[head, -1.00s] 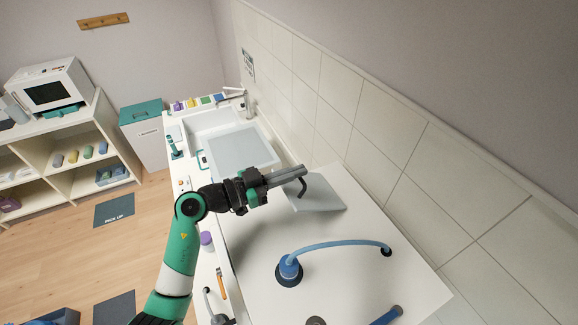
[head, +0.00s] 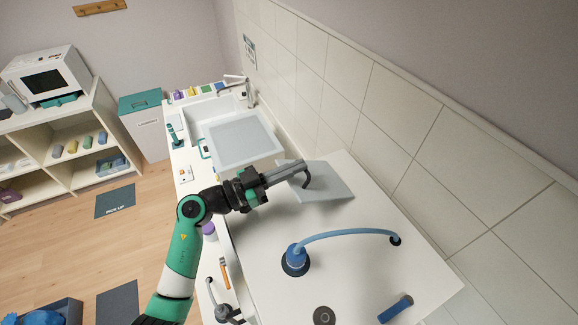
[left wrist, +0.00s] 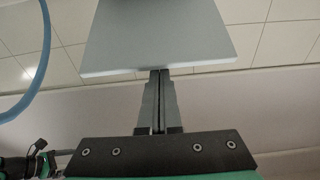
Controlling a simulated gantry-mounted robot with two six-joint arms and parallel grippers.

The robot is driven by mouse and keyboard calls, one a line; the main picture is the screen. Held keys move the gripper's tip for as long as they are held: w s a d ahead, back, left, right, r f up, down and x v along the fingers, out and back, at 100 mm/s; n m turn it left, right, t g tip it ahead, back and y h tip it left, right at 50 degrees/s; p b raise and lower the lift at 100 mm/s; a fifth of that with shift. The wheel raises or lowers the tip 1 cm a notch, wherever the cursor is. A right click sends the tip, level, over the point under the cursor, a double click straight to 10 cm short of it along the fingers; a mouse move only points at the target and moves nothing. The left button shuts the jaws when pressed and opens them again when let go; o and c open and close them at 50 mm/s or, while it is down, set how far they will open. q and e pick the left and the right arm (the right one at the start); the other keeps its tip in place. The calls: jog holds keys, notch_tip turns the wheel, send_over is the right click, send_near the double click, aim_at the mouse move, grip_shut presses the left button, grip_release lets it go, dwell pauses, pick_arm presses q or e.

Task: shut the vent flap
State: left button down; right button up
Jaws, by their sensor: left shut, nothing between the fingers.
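The vent flap, a flat grey panel (head: 328,184), stands tilted up from the white couch top, near the tiled wall. It also fills the upper middle of the left wrist view (left wrist: 155,40). A dark curved piece shows in front of its left part in the head view. My left gripper (head: 300,166) is shut and empty, with its fingers over the flap's left edge in the head view. In the left wrist view the closed fingertips (left wrist: 160,73) meet the flap's lower edge; I cannot tell whether they touch.
A blue hose (head: 345,235) arches over the white top from a blue base (head: 296,259). A blue-handled tool (head: 395,308) and a dark round fitting (head: 324,315) are nearer. A sink basin (head: 240,140) is beyond the flap. The tiled wall (head: 400,110) bounds the right.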

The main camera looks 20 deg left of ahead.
pick_arm(q)
jog(key=r+p, duration=0.1)
jog(key=p, duration=0.1)
jog(key=r+p, duration=0.2)
jog(key=d+r+p, duration=0.1)
jog(key=r+p, duration=0.1)
jog(key=shift+w+p, duration=0.4)
jog(key=f+b+v, duration=0.1)
jog(key=b+v, duration=0.3)
jog(key=v, duration=0.6)
jog(key=x, duration=1)
jog(key=shift+r, duration=0.25)
jog(key=f, duration=0.3)
jog(key=shift+s+a+f, duration=0.1)
jog(key=shift+a+f, duration=0.05)
jog(key=shift+a, duration=0.05)
jog(key=shift+a+f, duration=0.1)
jog(key=shift+f, duration=0.2)
